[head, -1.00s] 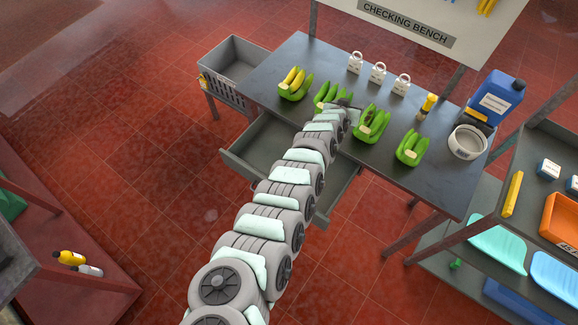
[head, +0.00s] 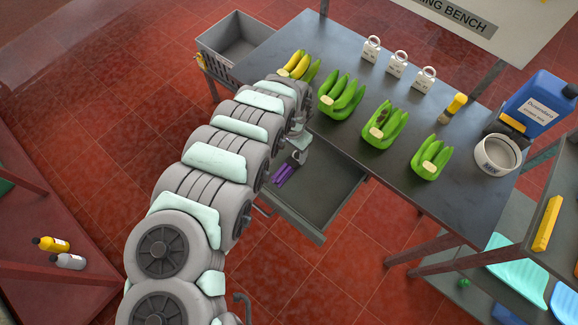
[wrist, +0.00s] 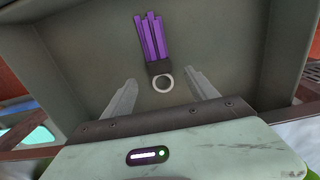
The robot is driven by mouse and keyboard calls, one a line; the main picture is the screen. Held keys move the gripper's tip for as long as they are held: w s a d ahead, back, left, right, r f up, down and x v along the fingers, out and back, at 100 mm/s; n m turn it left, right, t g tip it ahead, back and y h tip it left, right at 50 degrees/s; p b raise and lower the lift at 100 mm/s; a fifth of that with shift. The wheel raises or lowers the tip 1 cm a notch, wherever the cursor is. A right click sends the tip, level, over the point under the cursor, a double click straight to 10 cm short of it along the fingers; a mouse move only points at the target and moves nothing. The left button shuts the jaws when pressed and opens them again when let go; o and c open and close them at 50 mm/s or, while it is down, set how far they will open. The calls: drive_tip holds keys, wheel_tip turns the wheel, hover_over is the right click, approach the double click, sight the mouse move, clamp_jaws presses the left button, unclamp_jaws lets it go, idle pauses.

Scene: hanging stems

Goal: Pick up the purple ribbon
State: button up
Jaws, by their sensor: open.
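The purple ribbon (head: 283,173) lies in the open drawer (head: 318,219) below the bench, partly hidden by my arm in the head view. In the wrist view the ribbon (wrist: 152,38) is several purple strips joined to a dark band with a pale ring (wrist: 162,82) at its near end. My gripper (head: 297,158) is over the drawer. In the wrist view its two fingers (wrist: 163,92) are apart, one on each side of the ring's line, with nothing between them that I can see held. Whether the fingertips are level with the ribbon I cannot tell.
The drawer walls (wrist: 287,50) stand around the ribbon. A grey basket (head: 237,50) stands at the bench's left end.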

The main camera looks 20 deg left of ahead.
sight(293, 161)
drive_tip(key=f, duration=0.2)
drive_tip(key=f+b, duration=0.1)
drive_tip(key=f, duration=0.2)
drive_tip(key=shift+d+f, duration=0.2)
drive_tip(key=shift+f, duration=0.15)
drive_tip(key=shift+w+a+f, duration=0.1)
drive_tip(key=shift+f, duration=0.4)
drive_tip(key=c, duration=1.4)
drive_tip(key=shift+r, duration=0.1)
wheel_tip(293, 161, up, 20)
drive_tip(key=p, duration=0.4)
